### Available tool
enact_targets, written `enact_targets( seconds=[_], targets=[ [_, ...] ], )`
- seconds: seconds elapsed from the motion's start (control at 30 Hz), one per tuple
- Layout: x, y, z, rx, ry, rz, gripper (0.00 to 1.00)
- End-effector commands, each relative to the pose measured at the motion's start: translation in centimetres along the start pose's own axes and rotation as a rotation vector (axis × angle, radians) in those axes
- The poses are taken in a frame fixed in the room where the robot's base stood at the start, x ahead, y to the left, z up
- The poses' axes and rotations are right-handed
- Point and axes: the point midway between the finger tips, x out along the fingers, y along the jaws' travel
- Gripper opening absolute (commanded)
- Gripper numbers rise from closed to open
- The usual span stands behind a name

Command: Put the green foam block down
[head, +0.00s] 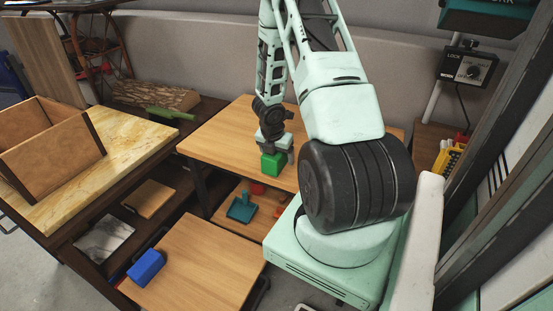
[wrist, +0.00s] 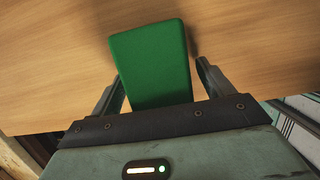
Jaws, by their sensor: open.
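The green foam block (head: 272,164) is at the front part of the wooden table (head: 222,133) in the head view, directly below my gripper (head: 276,150). In the wrist view the green foam block (wrist: 153,62) lies between the two fingers of my gripper (wrist: 158,85). The fingers are spread, with a visible gap on the right side; the left finger is close to the block's edge. The block appears to rest on the wood surface; its underside is hidden.
A blue block (head: 146,267) lies on a lower wooden table (head: 200,270) at the front. A teal dustpan-like item (head: 242,208) is on a shelf below. An open wooden box (head: 50,140) stands on a marble-topped table at left. The table left of my gripper is clear.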

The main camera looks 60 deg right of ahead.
Motion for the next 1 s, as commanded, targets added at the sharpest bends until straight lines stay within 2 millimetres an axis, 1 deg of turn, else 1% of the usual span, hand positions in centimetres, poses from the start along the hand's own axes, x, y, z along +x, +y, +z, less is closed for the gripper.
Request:
enact_targets(
  seconds=[0.1, 0.17, 0.2, 0.27, 0.3, 0.33, 0.37, 0.57, 0.67, 0.77, 0.9, 1.0],
  targets=[
    [-0.1, 0.0, 0.0, 0.0, 0.0, 0.0, 0.8],
    [-0.1, 0.0, 0.0, 0.0, 0.0, 0.0, 0.63],
    [-0.1, 0.0, 0.0, 0.0, 0.0, 0.0, 0.52],
    [-0.1, 0.0, 0.0, 0.0, 0.0, 0.0, 0.35],
    [-0.1, 0.0, 0.0, 0.0, 0.0, 0.0, 0.32],
    [-0.1, 0.0, 0.0, 0.0, 0.0, 0.0, 0.32],
    [-0.1, 0.0, 0.0, 0.0, -0.001, 0.0, 0.28],
    [-0.2, 0.0, 0.1, 0.0, -0.001, 0.0, 0.28],
    [-1.0, 0.0, 0.3, 0.001, -0.003, -0.001, 0.28],
    [-2.7, 0.1, 0.8, -0.001, -0.003, 0.001, 0.28],
    [-5.8, 0.1, 1.6, 0.0, -0.003, 0.001, 0.28],
    [-7.4, 0.0, 2.1, 0.001, -0.002, 0.001, 0.28]
  ],
)
